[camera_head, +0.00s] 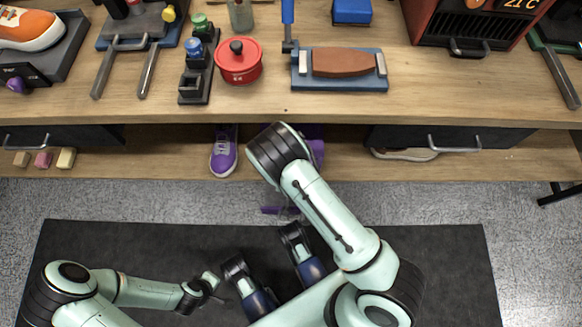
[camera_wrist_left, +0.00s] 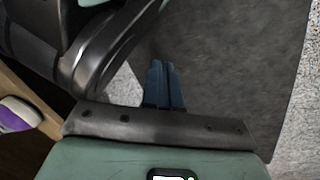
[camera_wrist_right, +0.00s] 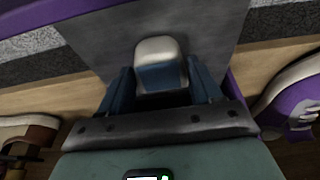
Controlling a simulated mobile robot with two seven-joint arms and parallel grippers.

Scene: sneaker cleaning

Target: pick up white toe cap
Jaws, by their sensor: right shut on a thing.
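The white toe cap (camera_wrist_right: 160,50) shows in the right wrist view, with a pale rounded end and a blue-grey face. My right gripper (camera_wrist_right: 160,76) is shut on it, with one blue finger on each side. Behind the cap is a grey panel (camera_wrist_right: 215,25) with purple edges; I cannot tell whether the cap touches it. In the head view my right arm reaches to the low shelf and hides its gripper and the cap. My left gripper (camera_wrist_left: 165,85) has its blue fingers together, empty, over the dark mat.
A purple sneaker (camera_head: 224,152) and a pale shoe (camera_head: 405,154) stand on the low shelf (camera_head: 490,163). Small blocks (camera_head: 43,159) lie at its left end. The workbench (camera_head: 440,98) above holds a red pot (camera_head: 239,67) and a brown block on a blue base (camera_head: 345,62).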

